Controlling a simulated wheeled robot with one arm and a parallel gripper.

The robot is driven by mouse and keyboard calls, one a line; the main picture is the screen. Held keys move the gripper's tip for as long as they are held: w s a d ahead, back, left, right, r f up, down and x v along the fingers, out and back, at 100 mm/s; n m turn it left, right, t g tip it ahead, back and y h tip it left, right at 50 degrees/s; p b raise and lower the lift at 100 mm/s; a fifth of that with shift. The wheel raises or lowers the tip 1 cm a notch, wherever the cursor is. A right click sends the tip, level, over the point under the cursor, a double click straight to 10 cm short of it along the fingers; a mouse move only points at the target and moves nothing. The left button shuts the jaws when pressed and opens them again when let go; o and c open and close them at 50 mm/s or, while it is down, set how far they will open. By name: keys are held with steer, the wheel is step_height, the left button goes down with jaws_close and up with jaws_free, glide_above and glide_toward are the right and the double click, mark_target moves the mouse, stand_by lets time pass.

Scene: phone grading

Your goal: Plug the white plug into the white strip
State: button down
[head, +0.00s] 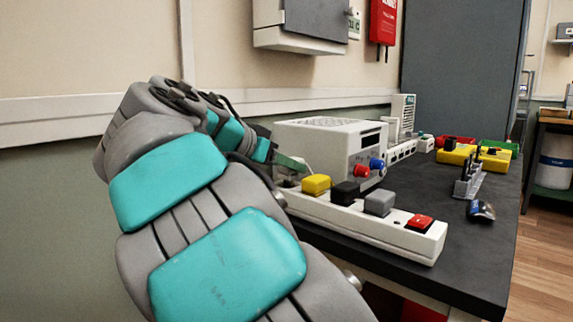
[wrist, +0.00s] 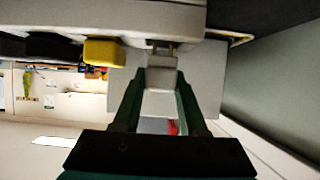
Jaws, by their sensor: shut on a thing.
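The white strip (head: 356,222) lies along the near edge of the dark table. It holds a yellow plug (head: 316,184), a black plug (head: 345,193) and a grey plug (head: 379,203), with a red switch (head: 420,222) at its right end. My gripper (head: 296,163) is over the strip's left end, beside the yellow plug. In the wrist view my gripper (wrist: 162,88) is shut on the white plug (wrist: 162,73). Its metal prongs (wrist: 161,48) point at the strip (wrist: 130,18) and show between plug body and strip. Whether their tips are inside a socket is hidden.
A white instrument box (head: 325,142) with red and blue knobs stands right behind the strip. Yellow blocks (head: 456,155), a grey rack (head: 467,182) and a small dark item (head: 481,211) sit farther right. The table (head: 440,200) is clear between.

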steer(key=shift+f+b, duration=1.1)
steer(key=shift+f, duration=0.1)
stand_by(0.5)
steer(key=shift+c, duration=1.8)
jaws_free()
